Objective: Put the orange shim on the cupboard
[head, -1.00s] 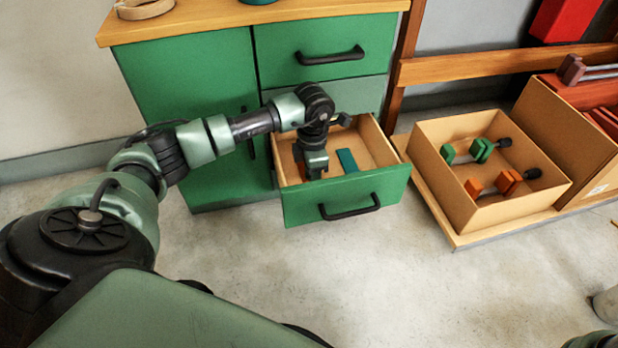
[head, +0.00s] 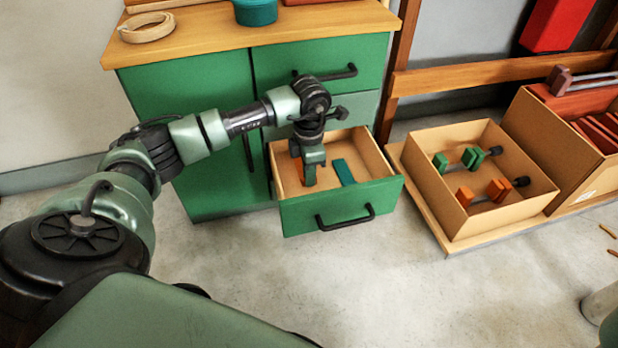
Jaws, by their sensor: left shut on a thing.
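The green cupboard (head: 195,130) has a wooden top (head: 215,38) and an open lower drawer (head: 345,208). My left gripper (head: 309,180) points down into the drawer and is shut on the orange shim (head: 300,170), of which only a small part shows beside the fingers. A teal shim (head: 343,172) lies in the drawer to the right of the gripper. My right gripper is out of view.
A wooden ring (head: 147,28) and a teal round container (head: 256,11) stand on the cupboard top, with bare wood in front. A cardboard box (head: 450,215) with green and orange clamps stands right of the drawer. A wooden rail (head: 490,72) runs behind it.

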